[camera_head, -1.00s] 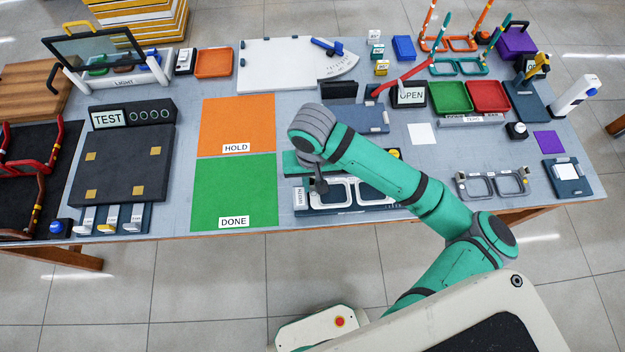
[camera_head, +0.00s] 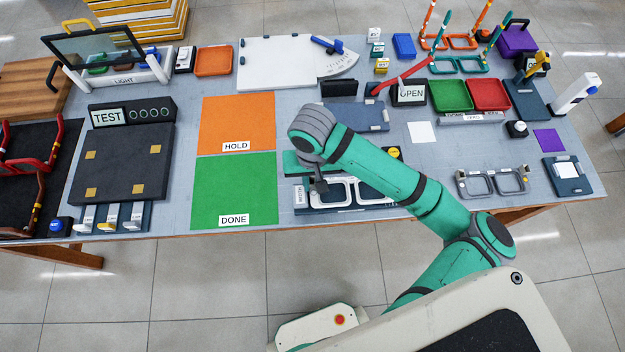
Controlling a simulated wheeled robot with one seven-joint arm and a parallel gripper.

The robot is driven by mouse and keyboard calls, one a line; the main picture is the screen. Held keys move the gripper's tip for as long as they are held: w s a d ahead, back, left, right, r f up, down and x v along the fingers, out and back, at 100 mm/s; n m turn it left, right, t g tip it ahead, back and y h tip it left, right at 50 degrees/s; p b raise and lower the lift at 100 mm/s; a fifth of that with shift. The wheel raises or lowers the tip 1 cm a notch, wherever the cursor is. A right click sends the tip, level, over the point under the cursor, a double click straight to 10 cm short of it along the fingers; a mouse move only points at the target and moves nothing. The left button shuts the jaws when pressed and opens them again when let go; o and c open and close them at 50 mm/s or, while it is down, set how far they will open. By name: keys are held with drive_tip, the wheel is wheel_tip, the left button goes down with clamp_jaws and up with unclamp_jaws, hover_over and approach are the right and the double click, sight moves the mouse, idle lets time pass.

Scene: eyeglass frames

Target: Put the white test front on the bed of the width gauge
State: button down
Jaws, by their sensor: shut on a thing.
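The white test front (camera_head: 334,195), a frame with two rounded lens openings, is at the width gauge (camera_head: 300,197) near the table's front edge. It lies over the gauge's dark bed, and my arm hides part of its right side. My gripper (camera_head: 320,187) points down at the front's left part and is shut on it. From this view I cannot tell whether the front rests on the bed or is held just above it. A teal part (camera_head: 296,162) of the gauge shows behind the gripper.
The green DONE mat (camera_head: 235,188) and orange HOLD mat (camera_head: 236,122) lie to the left. A grey frame (camera_head: 492,182) lies to the right, beyond my arm. A dark blue plate (camera_head: 358,116) is behind the gauge. A white square (camera_head: 422,132) lies on clear table.

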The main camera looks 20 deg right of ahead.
drive_tip(key=shift+f, duration=0.1)
drive_tip(key=shift+w+r, duration=0.1)
drive_tip(key=shift+r, duration=1.9)
